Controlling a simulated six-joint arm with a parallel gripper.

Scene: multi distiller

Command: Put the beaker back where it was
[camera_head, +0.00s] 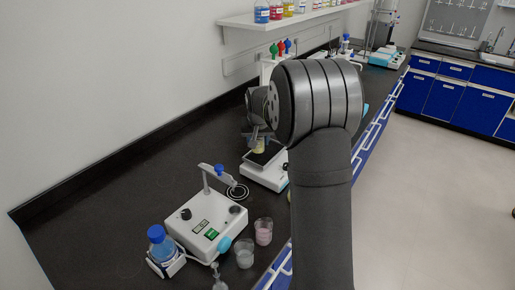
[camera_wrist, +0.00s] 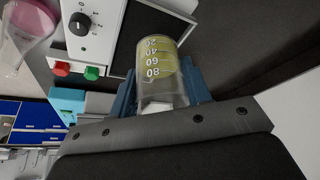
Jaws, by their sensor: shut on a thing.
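The beaker (camera_wrist: 158,58) is clear, with yellow-green liquid and white printed volume marks. In the wrist view it sits between the two blue fingers of my gripper (camera_wrist: 160,88), which is shut on it. In the head view the beaker (camera_head: 259,147) is small below my gripper (camera_head: 257,136), over the dark top plate of a white instrument (camera_head: 262,183). I cannot tell whether its base touches the plate. My wrist hides part of the instrument's right side. Its knob and its red and green buttons (camera_wrist: 91,73) show in the wrist view.
A white stirrer-like device (camera_head: 206,226) stands nearer on the black bench (camera_head: 110,190), with a pink-liquid beaker (camera_head: 263,232) and a pale beaker (camera_head: 245,254) to its right. A blue-capped bottle (camera_head: 160,243) stands at its left. A shelf (camera_head: 290,19) with bottles hangs above.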

